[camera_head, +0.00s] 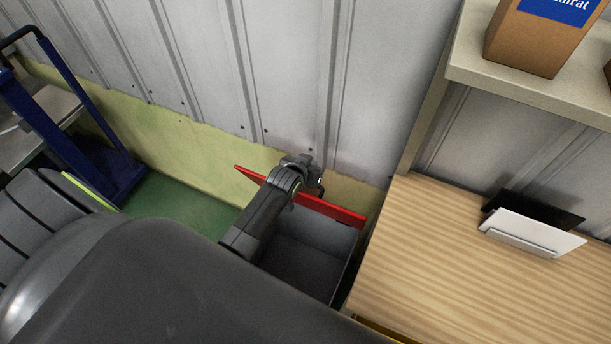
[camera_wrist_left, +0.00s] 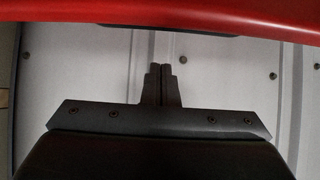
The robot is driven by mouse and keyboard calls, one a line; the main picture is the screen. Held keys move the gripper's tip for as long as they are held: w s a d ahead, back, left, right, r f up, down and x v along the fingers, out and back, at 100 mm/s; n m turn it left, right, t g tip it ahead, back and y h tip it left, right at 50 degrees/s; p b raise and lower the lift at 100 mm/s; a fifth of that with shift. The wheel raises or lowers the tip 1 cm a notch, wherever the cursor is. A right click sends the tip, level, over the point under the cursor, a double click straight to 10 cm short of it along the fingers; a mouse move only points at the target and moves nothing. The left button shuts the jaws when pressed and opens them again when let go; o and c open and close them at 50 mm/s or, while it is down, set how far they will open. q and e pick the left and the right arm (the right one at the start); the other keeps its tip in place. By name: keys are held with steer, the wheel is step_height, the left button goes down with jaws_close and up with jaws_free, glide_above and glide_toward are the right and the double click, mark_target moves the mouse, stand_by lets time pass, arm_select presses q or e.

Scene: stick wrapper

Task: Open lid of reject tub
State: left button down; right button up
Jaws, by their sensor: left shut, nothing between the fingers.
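The reject tub (camera_head: 308,262) is a grey bin on the floor beside the wooden bench, and its dark inside shows. Its red lid (camera_head: 338,213) stands raised on the wall side of the opening, seen nearly edge-on. My left gripper (camera_head: 318,183) is at the lid's upper edge; I cannot tell whether it touches it. In the left wrist view the gripper's fingers (camera_wrist_left: 162,72) are shut together with nothing between them, and the red lid (camera_wrist_left: 170,14) crosses the top of the picture. My left arm hides part of the tub and lid. My right gripper is not in view.
A wooden bench (camera_head: 450,260) stands right of the tub, with a white panel (camera_head: 530,234) on it. A shelf (camera_head: 530,100) with a brown box (camera_head: 533,38) is above. A blue trolley (camera_head: 75,115) stands left. The corrugated wall (camera_head: 280,70) is close behind the lid.

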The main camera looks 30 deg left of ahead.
arm_select(q)
steer(key=s, duration=0.1)
steer(key=s+f, duration=0.1)
steer(key=s, duration=0.1)
steer(key=shift+s+d+f+p, duration=0.1)
steer(key=shift+s+f+p, duration=0.05)
steer(key=shift+f+p, duration=0.2)
steer(key=shift+f, duration=0.1)
steer(key=s, duration=0.2)
steer(key=s+f+p, duration=0.1)
steer(key=shift+s+d, duration=0.1)
steer(key=shift+s, duration=0.3)
steer(key=shift+s, duration=0.1)
steer(key=v, duration=1.7)
